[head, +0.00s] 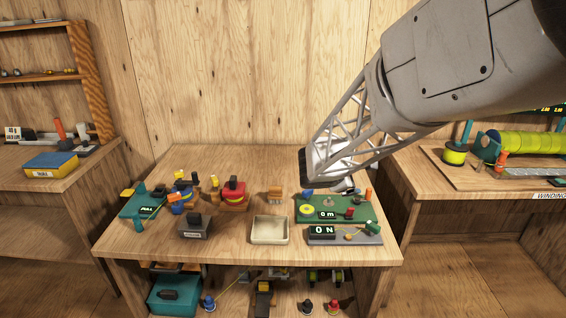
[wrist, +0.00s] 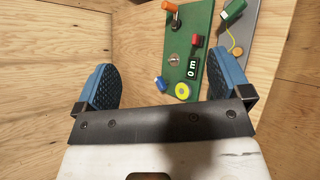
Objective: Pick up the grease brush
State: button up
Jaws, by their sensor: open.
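I cannot tell for sure which item is the grease brush. A small orange-brown wooden piece (head: 275,195) stands mid-table behind a cream tray, its shape too small to read as a brush. An upright orange-handled item (head: 61,133) is on the left bench, and another orange-handled item (head: 501,159) is on the right bench. My gripper (head: 324,184) is above the right back part of the table, near the green board. In the wrist view my gripper (wrist: 162,64) has its two blue, dark-padded fingers wide apart with nothing between them.
The green board (head: 342,203) with a display, yellow ring and knobs lies below my gripper; it also shows in the wrist view (wrist: 190,70). A grey board (head: 350,239) is in front. The cream tray (head: 285,231) is empty. Coloured reels and a teal device (head: 139,201) crowd the left.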

jog(key=w+a+f+n+t+y, duration=0.3)
jog(key=w+a+f+n+t, duration=0.1)
jog(key=w+a+f+n, duration=0.65)
jog(key=n+t+y, duration=0.1)
jog(key=n+y, duration=0.4)
jog(key=n, duration=0.2)
send_near(275, 196)
jog(key=x, duration=0.3)
jog(key=shift+w+f, duration=0.15)
jog(key=shift+w, duration=0.15)
jog(key=shift+x, duration=1.3)
jog(key=shift+x, duration=2.55)
